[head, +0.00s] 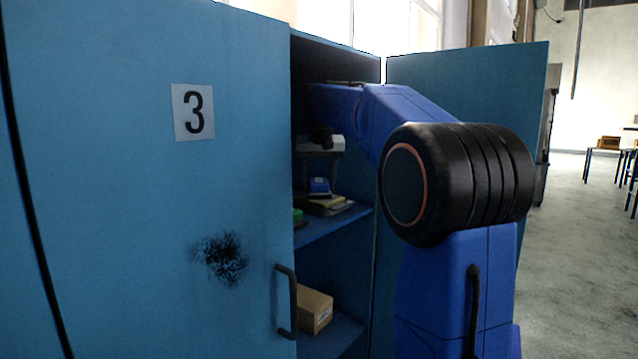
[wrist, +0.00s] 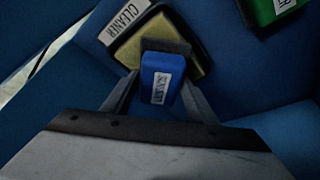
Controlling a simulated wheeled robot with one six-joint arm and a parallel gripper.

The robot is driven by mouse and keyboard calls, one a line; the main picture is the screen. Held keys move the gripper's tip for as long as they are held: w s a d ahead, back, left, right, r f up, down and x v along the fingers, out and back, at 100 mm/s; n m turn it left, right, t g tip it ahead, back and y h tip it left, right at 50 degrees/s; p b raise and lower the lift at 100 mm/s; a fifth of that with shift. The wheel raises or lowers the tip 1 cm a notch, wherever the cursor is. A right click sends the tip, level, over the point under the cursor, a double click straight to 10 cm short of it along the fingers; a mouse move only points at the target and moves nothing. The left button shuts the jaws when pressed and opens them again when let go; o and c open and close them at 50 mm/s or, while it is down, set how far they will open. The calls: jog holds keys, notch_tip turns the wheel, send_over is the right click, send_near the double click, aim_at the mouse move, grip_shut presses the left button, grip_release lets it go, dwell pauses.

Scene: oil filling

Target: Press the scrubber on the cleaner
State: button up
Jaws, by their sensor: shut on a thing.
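The scrubber is a blue block (wrist: 162,78) with a white label and a dark pad at its far edge. My gripper (wrist: 160,92) is shut on it, with one finger on each side. The cleaner (wrist: 193,33) is a dark tray with a yellow surface and a white label reading CLEANER; it lies on the cabinet shelf. The scrubber overlaps the yellow surface in the wrist view. In the head view the scrubber (head: 319,186) is just above the cleaner (head: 327,203), below my gripper (head: 319,180). I cannot tell whether they touch.
A green labelled object (wrist: 265,10) lies to the right of the cleaner in the wrist view. The blue cabinet door marked 3 (head: 150,190) stands at left, another open door (head: 470,85) at right. A cardboard box (head: 314,310) sits on the lower shelf.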

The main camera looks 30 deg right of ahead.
aim_at(318, 178)
jog(key=shift+f, duration=0.45)
dwell(1.3)
jog(key=shift+r, duration=0.1)
jog(key=shift+r, duration=3.45)
jog(key=shift+f, duration=0.1)
jog(key=shift+f, duration=3.4)
jog(key=shift+r, duration=3.55)
jog(key=shift+w+f, duration=0.1)
